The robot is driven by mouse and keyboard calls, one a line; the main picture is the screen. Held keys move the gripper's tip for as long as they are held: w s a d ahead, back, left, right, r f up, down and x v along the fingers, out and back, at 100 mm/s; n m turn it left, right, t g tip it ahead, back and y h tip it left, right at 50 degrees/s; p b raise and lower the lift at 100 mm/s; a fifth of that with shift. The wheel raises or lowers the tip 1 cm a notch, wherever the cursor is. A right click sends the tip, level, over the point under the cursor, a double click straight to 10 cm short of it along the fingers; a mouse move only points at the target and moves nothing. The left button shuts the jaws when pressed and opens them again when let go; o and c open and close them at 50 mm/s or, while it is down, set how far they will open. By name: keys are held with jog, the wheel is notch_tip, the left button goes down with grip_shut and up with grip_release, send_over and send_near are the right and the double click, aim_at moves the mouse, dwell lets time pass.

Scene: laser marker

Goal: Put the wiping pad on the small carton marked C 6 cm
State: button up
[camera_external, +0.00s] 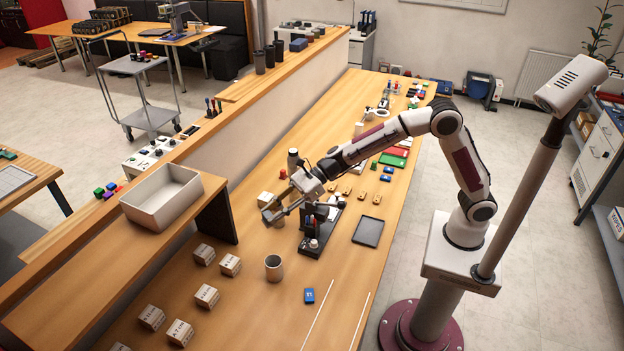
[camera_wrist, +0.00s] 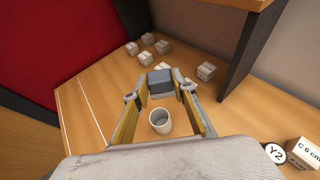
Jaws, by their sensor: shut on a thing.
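My gripper (camera_wrist: 160,88) is shut on a grey-blue block, the wiping pad (camera_wrist: 161,80), held between the fingertips in the wrist view. In the external view my gripper (camera_external: 270,212) hangs above the bench, and the pad is too small there to make out clearly. A small carton marked C 6 cm (camera_wrist: 305,152) shows at the lower right edge of the wrist view, partly cut off. It appears to be the pale carton (camera_external: 265,199) beside my gripper in the external view, where its mark is unreadable. The pad is apart from this carton.
A grey cup (camera_external: 274,267) stands below and in front of my gripper. Several other cartons (camera_external: 207,295) stand at the near left. A round Y2 label (camera_wrist: 275,153) is beside the C carton. A raised shelf with a white bin (camera_external: 160,204) borders the left.

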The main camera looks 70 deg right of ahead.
jog(key=s+a+n+g+y, duration=0.1)
jog(key=s+a, duration=0.3)
jog(key=a, duration=0.6)
jog(key=s+a+n+g, duration=0.2)
jog(key=s+a, duration=0.1)
jog(key=a, duration=0.6)
send_over(272, 316)
notch_tip(272, 316, down, 11)
jog(key=shift+f+y, duration=0.3)
jog(key=shift+f, duration=0.55)
jog(key=shift+f, duration=3.15)
jog(key=shift+f, duration=1.85)
jog(key=shift+f, duration=0.15)
